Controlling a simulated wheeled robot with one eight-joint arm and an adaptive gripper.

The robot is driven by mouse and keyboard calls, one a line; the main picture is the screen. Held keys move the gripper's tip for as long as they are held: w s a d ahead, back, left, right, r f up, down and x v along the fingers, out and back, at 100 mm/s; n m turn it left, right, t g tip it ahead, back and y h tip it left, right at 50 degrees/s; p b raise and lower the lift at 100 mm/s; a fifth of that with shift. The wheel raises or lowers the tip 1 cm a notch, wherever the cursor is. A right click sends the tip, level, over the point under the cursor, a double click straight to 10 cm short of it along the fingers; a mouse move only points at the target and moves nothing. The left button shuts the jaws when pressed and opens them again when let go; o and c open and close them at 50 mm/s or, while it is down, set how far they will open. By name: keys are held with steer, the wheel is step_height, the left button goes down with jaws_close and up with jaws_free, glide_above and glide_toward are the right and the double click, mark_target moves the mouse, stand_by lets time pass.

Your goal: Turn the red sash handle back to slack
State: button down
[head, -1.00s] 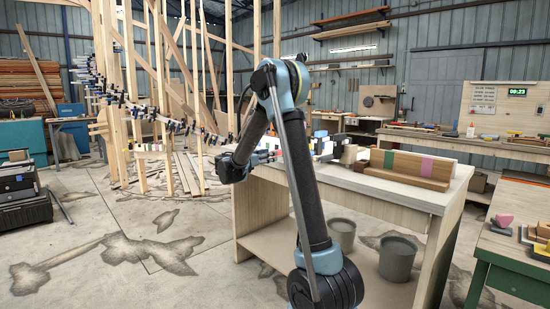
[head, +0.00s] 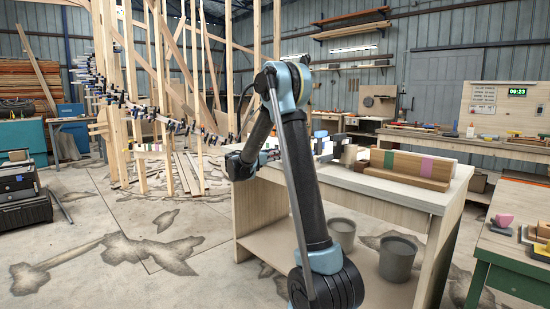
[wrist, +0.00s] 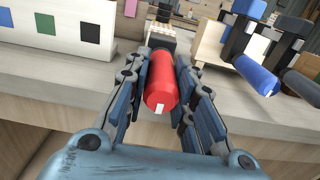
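The red sash handle (wrist: 161,84) is a red cylinder with a small white mark low on its near end. In the head view my gripper (head: 268,156) is at the bench's left end, partly behind my arm, and the red handle is not visible there.
A white panel with coloured squares (wrist: 58,32) is at left. Buckets (head: 397,258) sit on the bench's lower shelf.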

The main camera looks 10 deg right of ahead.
steer(key=shift+m, duration=1.2)
steer(key=c, duration=1.3)
jaws_free()
steer(key=shift+a, duration=0.1)
steer(key=shift+c, duration=0.2)
steer(key=v, duration=1.1)
steer(key=shift+s+a, duration=0.2)
steer(key=shift+a, duration=0.15)
